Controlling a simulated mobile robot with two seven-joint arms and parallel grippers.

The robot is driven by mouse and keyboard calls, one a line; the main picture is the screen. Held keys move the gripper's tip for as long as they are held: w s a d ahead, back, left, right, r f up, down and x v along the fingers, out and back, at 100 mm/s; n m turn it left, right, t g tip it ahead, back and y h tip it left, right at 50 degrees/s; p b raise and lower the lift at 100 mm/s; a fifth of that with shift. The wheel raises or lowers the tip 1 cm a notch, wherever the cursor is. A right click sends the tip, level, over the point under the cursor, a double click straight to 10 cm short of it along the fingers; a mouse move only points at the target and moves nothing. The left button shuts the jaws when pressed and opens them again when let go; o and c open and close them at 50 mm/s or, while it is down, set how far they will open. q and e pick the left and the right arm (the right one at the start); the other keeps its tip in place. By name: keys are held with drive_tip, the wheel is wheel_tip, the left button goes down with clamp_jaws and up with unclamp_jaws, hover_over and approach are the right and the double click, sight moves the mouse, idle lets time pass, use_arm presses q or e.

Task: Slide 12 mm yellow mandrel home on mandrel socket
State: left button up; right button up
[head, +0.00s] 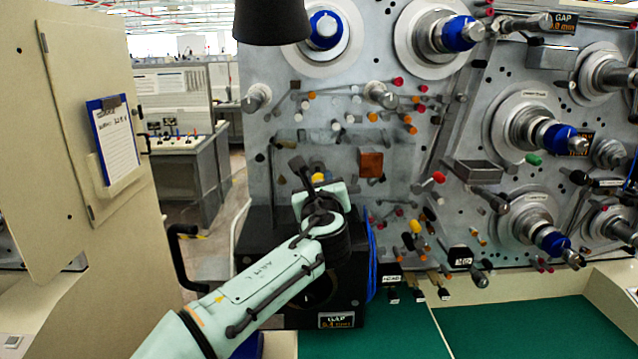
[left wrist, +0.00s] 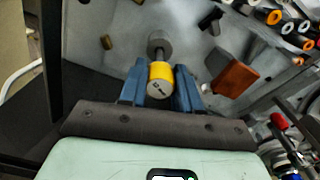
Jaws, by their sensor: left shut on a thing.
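The yellow mandrel (left wrist: 161,77) is held between the blue fingers of my left gripper (left wrist: 160,88) in the left wrist view. I cannot tell how far the shaft is on or in that fitting. In the head view my left gripper (head: 314,178) is at the panel's lower left, with a bit of yellow (head: 318,177) showing at it. My right gripper is not in view.
An orange-brown block (head: 371,163) sticks out of the panel just right of my left gripper; it also shows in the left wrist view (left wrist: 234,79). Several coloured pegs and spindles crowd the panel (head: 340,70). A black box (head: 268,240) stands below, beside a green mat (head: 530,328).

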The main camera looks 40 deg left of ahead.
use_arm(q)
drive_tip(key=shift+w+a, duration=0.45)
drive_tip(key=shift+w, duration=0.05)
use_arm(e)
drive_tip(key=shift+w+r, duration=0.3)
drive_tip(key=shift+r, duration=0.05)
use_arm(q)
drive_tip(key=o, duration=1.1)
drive_tip(key=b+v, duration=0.2)
drive_tip(key=v, duration=1.1)
drive_tip(key=shift+s+d+b, duration=0.15)
drive_tip(key=shift+b, duration=0.2)
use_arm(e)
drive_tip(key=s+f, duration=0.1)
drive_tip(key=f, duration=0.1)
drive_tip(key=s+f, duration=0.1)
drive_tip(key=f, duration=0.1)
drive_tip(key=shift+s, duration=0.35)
